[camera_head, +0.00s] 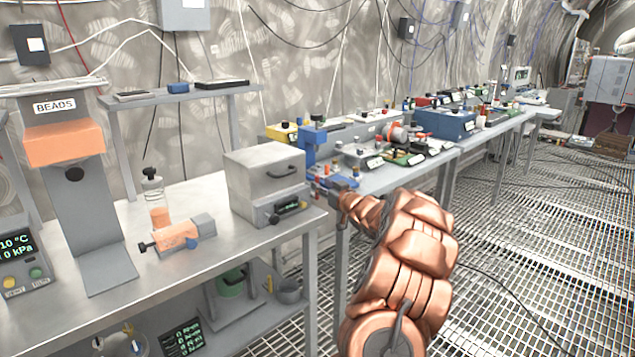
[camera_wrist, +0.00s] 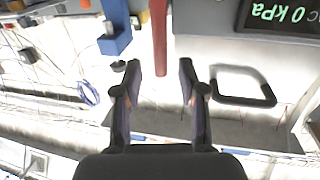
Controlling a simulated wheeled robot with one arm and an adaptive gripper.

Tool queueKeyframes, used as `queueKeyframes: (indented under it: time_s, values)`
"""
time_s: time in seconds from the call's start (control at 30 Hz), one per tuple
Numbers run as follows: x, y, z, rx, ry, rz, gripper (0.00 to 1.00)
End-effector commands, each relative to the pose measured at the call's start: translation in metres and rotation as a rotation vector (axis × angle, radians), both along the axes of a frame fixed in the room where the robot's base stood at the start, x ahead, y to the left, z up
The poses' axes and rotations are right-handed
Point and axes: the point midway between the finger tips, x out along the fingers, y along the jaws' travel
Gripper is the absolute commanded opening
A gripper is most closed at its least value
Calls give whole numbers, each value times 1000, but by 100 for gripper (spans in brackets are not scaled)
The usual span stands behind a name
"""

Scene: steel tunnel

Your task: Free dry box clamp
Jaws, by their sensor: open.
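A grey metal box with a dark front handle (camera_head: 282,170) and a small lit display (camera_head: 290,206) stands at the right end of the near bench; I take it for the dry box. In the wrist view a dark handle (camera_wrist: 243,98) and an upside-down display reading "0 kPa" (camera_wrist: 292,14) show at the right. My gripper (camera_wrist: 159,75) is open, with a red bar (camera_wrist: 160,35) ahead of and between its fingers; it may be the clamp's lever. Contact with it cannot be told. In the head view my gripper (camera_head: 328,184) is beside the box's right side, small and partly hidden.
A blue block (camera_wrist: 115,38) lies left of the red bar in the wrist view. An orange-and-grey fixture (camera_head: 178,235) and a bottle (camera_head: 153,190) stand on the near bench. A second bench beyond holds a blue box (camera_head: 445,122) and several devices. The grated floor at right is open.

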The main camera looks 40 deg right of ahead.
Motion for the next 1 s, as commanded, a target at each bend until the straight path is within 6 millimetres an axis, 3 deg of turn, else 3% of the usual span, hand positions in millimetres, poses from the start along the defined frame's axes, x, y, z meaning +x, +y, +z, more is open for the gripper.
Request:
queueKeyframes:
  time_s: [0.3,0.77,1.0]
  values:
    - [31,-6,0,-1,0,0,41]
    - [37,-8,1,0,-2,-1,41]
    - [37,-8,1,-1,-2,-1,17]
